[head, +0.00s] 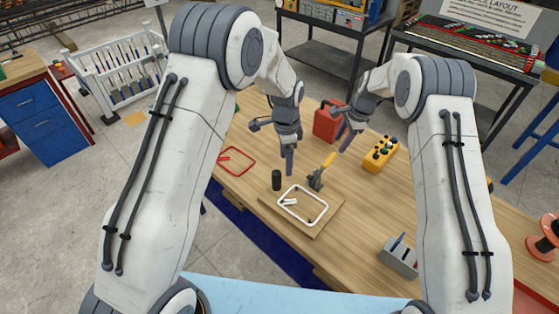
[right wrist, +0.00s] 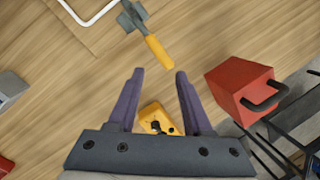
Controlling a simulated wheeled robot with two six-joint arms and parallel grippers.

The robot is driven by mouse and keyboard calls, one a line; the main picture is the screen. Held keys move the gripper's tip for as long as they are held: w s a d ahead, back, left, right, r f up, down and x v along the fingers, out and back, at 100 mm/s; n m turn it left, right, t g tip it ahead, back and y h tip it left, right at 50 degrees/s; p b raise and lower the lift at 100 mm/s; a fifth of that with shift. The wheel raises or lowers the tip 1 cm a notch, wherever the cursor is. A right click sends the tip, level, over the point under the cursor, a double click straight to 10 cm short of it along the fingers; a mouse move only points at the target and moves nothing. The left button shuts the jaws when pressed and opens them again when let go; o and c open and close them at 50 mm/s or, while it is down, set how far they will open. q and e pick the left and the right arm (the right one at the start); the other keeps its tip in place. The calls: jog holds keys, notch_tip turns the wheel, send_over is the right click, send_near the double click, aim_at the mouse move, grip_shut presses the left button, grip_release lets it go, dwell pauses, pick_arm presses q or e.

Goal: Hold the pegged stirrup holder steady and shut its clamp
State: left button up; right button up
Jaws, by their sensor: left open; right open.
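The stirrup holder is a wooden board (head: 318,228) on the bench with a white rectangular stirrup (head: 326,207) lying on it around small pegs. At its back corner stands a grey clamp with a yellow handle (head: 328,161), the handle sticking up at a slant. The handle (right wrist: 158,51) also shows in the right wrist view, beyond the fingertips. My left gripper (head: 289,168) is open and empty, pointing down behind the board, left of the clamp. My right gripper (head: 344,143) is open and empty, above the bench to the right of the handle, apart from it.
A black cylinder (head: 276,180) stands left of the board, near a red stirrup (head: 238,161). A red box with a handle (head: 327,121) stands behind the clamp. A yellow button box (head: 381,155) is right. A grey slotted block (head: 399,259) is at front right.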

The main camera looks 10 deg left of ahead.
pick_arm(q)
jog(key=m, duration=0.1)
send_over(278, 182)
jog(key=w, duration=0.2)
jog(key=f, duration=0.6)
jog(key=shift+s+a, duration=0.15)
jog(key=shift+s, duration=0.1)
notch_tip(278, 182, down, 10)
jog(key=shift+f, duration=0.25)
grip_shut()
dwell(0.6)
